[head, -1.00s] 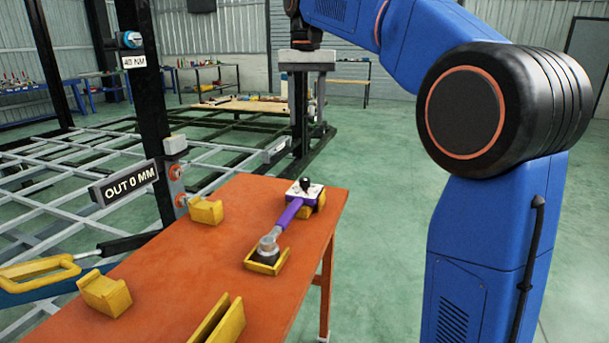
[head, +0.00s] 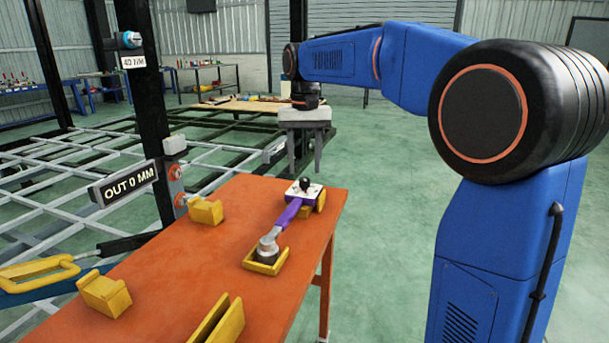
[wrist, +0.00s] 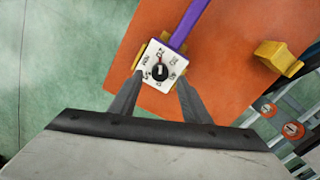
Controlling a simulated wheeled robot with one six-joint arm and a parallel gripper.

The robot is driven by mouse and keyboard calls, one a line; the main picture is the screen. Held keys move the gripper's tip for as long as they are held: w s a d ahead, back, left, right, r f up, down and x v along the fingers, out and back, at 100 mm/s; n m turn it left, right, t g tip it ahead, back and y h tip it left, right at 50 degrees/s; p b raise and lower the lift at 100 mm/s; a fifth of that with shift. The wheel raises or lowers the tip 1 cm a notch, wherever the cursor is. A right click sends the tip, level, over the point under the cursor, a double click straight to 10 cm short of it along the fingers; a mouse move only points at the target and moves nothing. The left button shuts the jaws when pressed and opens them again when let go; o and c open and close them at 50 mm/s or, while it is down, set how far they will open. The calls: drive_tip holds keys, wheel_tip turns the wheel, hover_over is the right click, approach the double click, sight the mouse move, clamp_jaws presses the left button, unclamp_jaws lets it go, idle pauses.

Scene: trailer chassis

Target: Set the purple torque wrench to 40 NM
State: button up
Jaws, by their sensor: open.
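The purple torque wrench (head: 289,215) lies on the orange table in yellow holders, its grey ratchet head toward the front. At its far end is a white square dial plate (head: 304,192) with a black knob (head: 304,184). In the wrist view the dial plate (wrist: 153,61) has marks around its rim, too small to read surely, and the black knob (wrist: 160,71) has a white pointer line. My gripper (head: 304,168) is open and empty above the dial end. In the wrist view its fingers (wrist: 158,95) point toward the dial, one on each side; contact is not visible.
The orange table (head: 190,270) also bears yellow holders (head: 205,210). A post to the left carries a "40 NM" label (head: 133,62) and an "OUT 0 MM" sign (head: 124,187). A yellow-handled tool (head: 40,270) is at the left. A chassis frame spreads behind the table.

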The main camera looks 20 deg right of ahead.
sight(304, 178)
drive_tip(key=shift+f, duration=1.85)
drive_tip(key=c, duration=1)
drive_tip(key=shift+c, duration=0.2)
